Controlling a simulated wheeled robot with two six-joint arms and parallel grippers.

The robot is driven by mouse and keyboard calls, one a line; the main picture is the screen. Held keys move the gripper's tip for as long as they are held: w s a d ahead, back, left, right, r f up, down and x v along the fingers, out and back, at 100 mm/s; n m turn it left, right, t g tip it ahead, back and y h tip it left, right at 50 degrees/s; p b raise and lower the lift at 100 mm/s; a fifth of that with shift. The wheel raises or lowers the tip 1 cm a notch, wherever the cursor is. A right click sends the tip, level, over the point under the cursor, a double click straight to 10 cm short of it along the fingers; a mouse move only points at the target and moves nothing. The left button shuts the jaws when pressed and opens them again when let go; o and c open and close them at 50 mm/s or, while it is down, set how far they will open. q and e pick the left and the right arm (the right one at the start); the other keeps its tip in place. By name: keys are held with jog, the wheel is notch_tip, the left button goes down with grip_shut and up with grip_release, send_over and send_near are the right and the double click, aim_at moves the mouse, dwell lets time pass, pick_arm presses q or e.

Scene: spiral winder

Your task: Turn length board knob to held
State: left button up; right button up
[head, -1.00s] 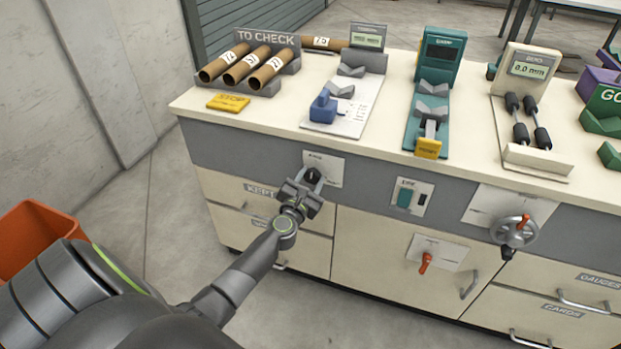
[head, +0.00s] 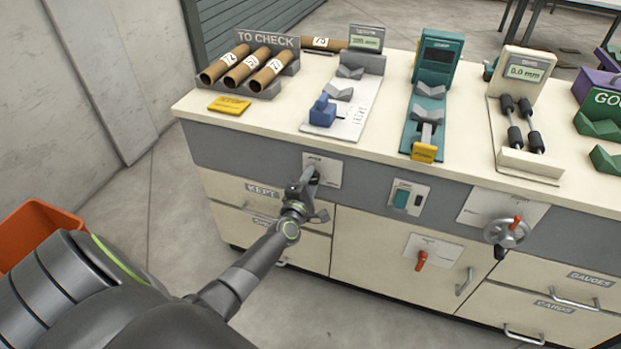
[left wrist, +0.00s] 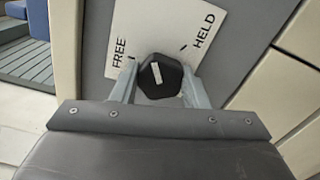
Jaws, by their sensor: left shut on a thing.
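The length board knob (left wrist: 160,76) is black with a white pointer mark, on a white plate (left wrist: 200,20) lettered FREE and HELD in the left wrist view. The pointer line lies at a slant, and I cannot tell firmly which label it points to. My left gripper (left wrist: 160,88) is shut on the knob, one finger on each side. In the head view my left gripper (head: 308,178) is at the plate (head: 328,172) on the bench front and hides the knob. The length board (head: 345,105) with its blue slider (head: 323,111) lies on the bench top above. My right gripper is not in view.
Right of the plate are a teal switch (head: 402,198), a red lever (head: 421,261) and a handwheel (head: 506,232). Drawers with handles lie below. Cardboard tubes (head: 248,66) rest in a rack on the bench top. An orange bin (head: 38,225) stands at left.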

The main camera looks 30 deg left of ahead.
pick_arm(q)
jog(key=shift+m+p, duration=0.3)
jog(key=shift+m, duration=0.6)
jog(key=shift+m+p, duration=0.35)
jog(key=shift+m, duration=0.65)
jog(key=m+p, duration=0.2)
jog(key=m, duration=0.2)
jog(key=shift+f, duration=0.1)
jog(key=shift+f+m+p, duration=0.15)
jog(key=shift+m+p, duration=0.6)
jog(key=shift+m, duration=1.45)
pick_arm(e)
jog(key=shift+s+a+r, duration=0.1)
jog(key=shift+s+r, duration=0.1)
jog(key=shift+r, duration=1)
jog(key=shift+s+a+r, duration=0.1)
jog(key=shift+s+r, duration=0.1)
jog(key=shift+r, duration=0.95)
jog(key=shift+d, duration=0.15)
pick_arm(q)
jog(key=o, duration=1)
jog(key=shift+c, duration=0.2)
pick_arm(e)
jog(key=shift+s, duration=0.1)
pick_arm(q)
jog(key=shift+s, duration=0.1)
